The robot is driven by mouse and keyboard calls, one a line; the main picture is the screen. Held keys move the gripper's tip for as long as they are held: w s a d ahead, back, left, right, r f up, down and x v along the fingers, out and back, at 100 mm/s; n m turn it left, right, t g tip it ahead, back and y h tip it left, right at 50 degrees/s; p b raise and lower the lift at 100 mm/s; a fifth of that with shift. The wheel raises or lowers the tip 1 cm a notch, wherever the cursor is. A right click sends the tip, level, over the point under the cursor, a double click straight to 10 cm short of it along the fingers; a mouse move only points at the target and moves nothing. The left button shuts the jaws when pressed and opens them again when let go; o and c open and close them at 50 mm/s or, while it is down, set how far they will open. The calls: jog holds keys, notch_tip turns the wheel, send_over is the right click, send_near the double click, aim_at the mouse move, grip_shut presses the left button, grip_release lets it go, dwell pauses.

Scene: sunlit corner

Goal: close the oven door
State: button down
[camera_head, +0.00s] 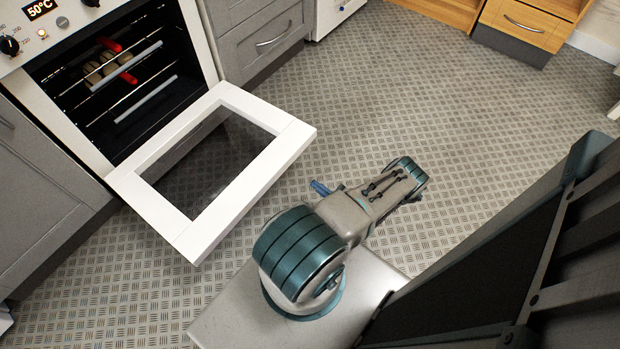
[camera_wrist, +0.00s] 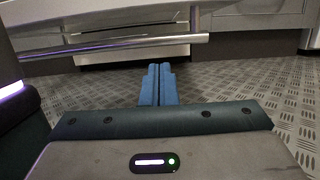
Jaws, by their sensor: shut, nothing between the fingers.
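The oven door (camera_head: 175,220) hangs wide open in the head view, folded down and out over the floor, a white frame around a dark glass pane. Behind it the oven cavity (camera_head: 105,85) shows racks with red-ended items on them. My gripper (camera_head: 320,187) shows as a small blue tip beside my arm, to the right of the door and apart from it in the picture. In the wrist view my gripper's two blue fingers (camera_wrist: 157,84) are pressed together with nothing between them. The fingers point toward a pale horizontal bar (camera_wrist: 130,47), which I cannot identify for certain.
Grey cabinets stand on both sides of the oven, with a grey drawer (camera_head: 265,40) to its right. A wooden drawer unit (camera_head: 525,25) stands at the top right. The patterned floor (camera_head: 420,90) is clear right of the door. A dark panel fills the lower right.

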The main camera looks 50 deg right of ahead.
jog(key=w+r+b, duration=0.1)
jog(key=w+r, duration=0.5)
jog(key=w, duration=0.2)
jog(key=shift+w+a, duration=0.15)
jog(key=shift+w, duration=0.25)
